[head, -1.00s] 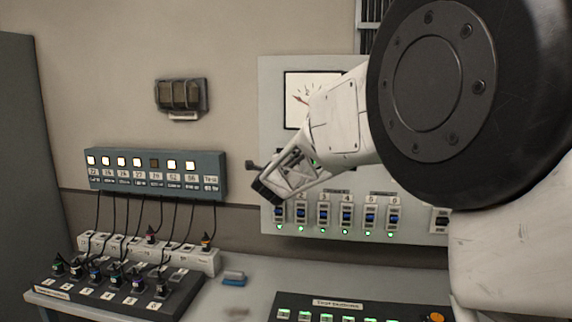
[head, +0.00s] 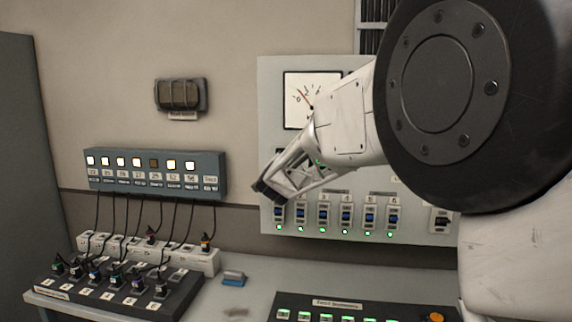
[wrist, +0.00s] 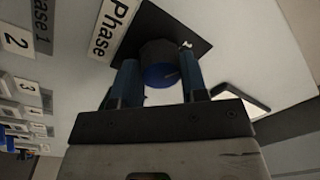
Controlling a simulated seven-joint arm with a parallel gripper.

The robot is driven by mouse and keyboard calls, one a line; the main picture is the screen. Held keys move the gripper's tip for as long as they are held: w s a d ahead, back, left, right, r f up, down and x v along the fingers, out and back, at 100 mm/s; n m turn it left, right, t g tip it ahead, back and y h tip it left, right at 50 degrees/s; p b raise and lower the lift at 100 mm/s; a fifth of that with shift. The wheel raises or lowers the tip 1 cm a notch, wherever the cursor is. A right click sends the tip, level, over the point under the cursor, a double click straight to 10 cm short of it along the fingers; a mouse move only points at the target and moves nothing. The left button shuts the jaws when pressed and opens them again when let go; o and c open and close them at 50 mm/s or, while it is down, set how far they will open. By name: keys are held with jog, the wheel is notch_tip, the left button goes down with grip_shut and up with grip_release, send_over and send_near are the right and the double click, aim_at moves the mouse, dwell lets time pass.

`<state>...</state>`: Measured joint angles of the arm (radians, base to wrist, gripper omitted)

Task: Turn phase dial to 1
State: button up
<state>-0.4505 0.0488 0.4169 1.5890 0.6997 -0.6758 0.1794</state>
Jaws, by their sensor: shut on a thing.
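The phase dial (wrist: 158,50) is a dark round knob with a blue face, on a black square plate, in the wrist view. A white "Phase" label (wrist: 109,28) is beside it. My gripper (wrist: 160,76) has one blue finger on each side of the knob and is shut on it. In the head view my gripper (head: 266,192) is at the left part of the grey wall panel (head: 270,105), and the dial is hidden behind it. I cannot read the dial's setting.
A row of blue switches (head: 346,217) with green lights is just below and right of my gripper. A gauge (head: 305,97) is above. A cabled light box (head: 155,175) hangs to the left. A black console (head: 350,306) stands on the table below.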

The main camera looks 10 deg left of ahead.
dwell(0.4)
jog(key=o, duration=0.9)
jog(key=shift+s, duration=0.15)
jog(key=shift+s+d+f, duration=0.1)
jog(key=shift+s+f, duration=0.05)
jog(key=shift+s, duration=1.75)
jog(key=shift+s+d+f, duration=0.1)
jog(key=shift+s, duration=1.75)
